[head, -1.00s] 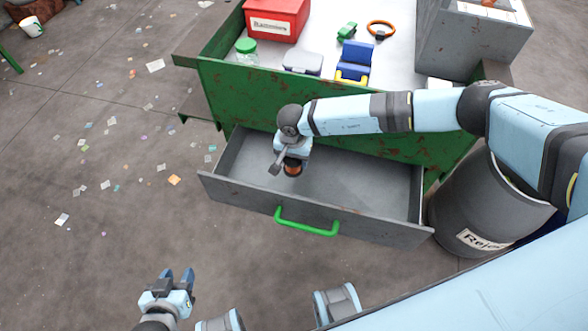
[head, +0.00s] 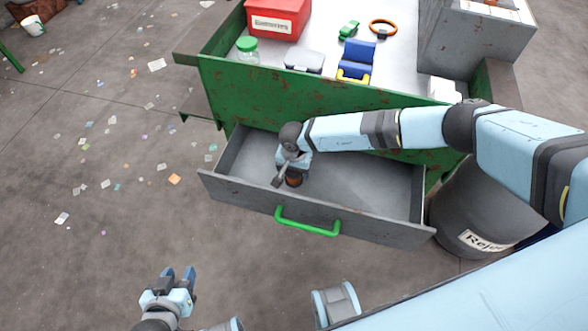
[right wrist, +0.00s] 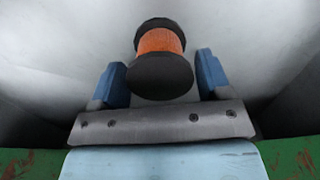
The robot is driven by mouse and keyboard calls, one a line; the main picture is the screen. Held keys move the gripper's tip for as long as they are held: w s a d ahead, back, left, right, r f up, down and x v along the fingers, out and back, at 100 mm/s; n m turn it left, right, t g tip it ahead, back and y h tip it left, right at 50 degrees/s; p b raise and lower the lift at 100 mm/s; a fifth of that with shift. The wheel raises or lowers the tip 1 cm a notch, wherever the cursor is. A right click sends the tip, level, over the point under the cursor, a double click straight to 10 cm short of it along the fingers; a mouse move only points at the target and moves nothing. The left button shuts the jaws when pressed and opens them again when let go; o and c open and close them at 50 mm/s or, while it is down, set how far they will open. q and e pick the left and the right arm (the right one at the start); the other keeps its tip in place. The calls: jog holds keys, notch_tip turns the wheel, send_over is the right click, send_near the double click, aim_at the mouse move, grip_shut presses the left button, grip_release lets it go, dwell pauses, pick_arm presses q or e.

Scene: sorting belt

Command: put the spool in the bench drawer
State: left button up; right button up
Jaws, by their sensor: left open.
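The spool (right wrist: 160,40) has an orange winding between two black flanges. In the head view the spool (head: 294,180) shows under my right gripper (head: 291,171), inside the open bench drawer (head: 370,186). I cannot tell whether it touches the drawer floor. The grey drawer has a green handle (head: 306,222). My left gripper (head: 178,281) is open and empty at the lower left, away from the drawer.
The green bench (head: 225,95) carries a red box (head: 277,20), a green-lidded jar (head: 247,50), a blue object (head: 357,60) and an orange ring (head: 383,28). A dark reject bin (head: 475,215) stands right of the drawer. Paper scraps litter the floor at left.

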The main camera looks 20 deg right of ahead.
jog(key=shift+o, duration=1.2)
jog(key=shift+r, duration=0.1)
jog(key=shift+r, duration=0.2)
notch_tip(320, 180, up, 12)
jog(key=shift+f, duration=0.1)
